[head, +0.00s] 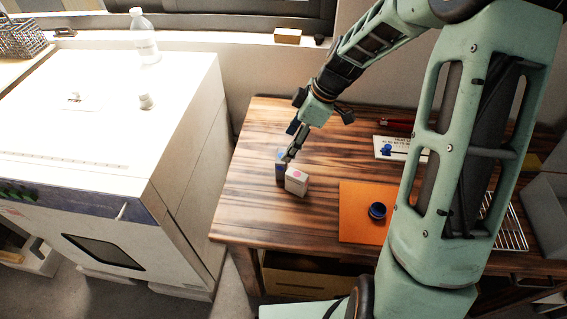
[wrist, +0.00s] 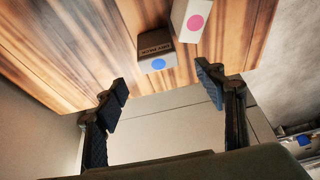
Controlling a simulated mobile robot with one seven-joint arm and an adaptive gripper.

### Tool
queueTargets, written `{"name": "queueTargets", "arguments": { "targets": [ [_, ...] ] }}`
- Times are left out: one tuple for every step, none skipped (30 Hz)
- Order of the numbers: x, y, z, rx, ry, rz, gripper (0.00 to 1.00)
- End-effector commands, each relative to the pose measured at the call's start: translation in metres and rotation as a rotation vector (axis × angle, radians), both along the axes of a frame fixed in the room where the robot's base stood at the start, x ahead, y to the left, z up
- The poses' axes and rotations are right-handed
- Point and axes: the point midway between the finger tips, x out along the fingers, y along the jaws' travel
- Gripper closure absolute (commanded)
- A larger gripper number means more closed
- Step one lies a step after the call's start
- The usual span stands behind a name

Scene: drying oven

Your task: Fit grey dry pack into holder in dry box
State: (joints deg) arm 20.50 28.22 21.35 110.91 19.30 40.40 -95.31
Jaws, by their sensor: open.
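A dark grey pack with a blue dot (wrist: 157,55) stands on the wooden table. A pale pack with a pink dot (wrist: 197,20) stands beside it; the pale pack (head: 297,182) also shows in the head view. My gripper (wrist: 162,88) is open and empty, its two fingers apart, with the grey pack ahead between their lines. In the head view my gripper (head: 289,156) is low over the table, right by the packs, and partly covers the grey one. No holder can be made out. A white cabinet (head: 190,130) with a dark window, possibly the dry box, stands left of the table.
An orange mat (head: 355,222) with a dark blue round object (head: 377,211) lies right of the packs. A white card (head: 392,147) lies behind it. The table's left part is clear.

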Motion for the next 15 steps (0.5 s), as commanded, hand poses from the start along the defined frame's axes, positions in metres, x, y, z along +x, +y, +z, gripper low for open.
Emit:
{"name": "queueTargets", "arguments": {
  "targets": [
    [0.0,0.003,-0.008,0.001,0.004,0.002,0.36],
    [0.0,0.004,-0.011,0.0,0.002,0.001,0.36],
    [0.001,0.005,-0.014,-0.001,0.002,0.001,0.36],
    [0.001,0.006,-0.016,-0.001,0.002,0.001,0.36],
    [0.001,0.007,-0.018,-0.001,0.001,0.0,0.36],
    [0.002,0.007,-0.02,-0.001,0.001,0.0,0.36],
    [0.002,0.008,-0.022,-0.001,0.001,0.0,0.36],
    [0.002,0.009,-0.024,-0.001,0.002,0.001,0.36],
    [0.002,0.01,-0.028,0.0,0.003,0.001,0.36],
    [0.002,0.012,-0.032,-0.001,0.004,0.002,0.36],
    [0.003,0.014,-0.037,-0.001,0.004,0.002,0.36],
    [0.003,0.016,-0.042,0.0,0.005,0.002,0.36],
    [0.004,0.017,-0.047,0.0,0.004,0.001,0.36],
    [0.004,0.019,-0.051,0.0,0.005,0.0,0.36],
    [0.005,0.021,-0.056,0.0,0.004,0.001,0.36]
  ]
}}
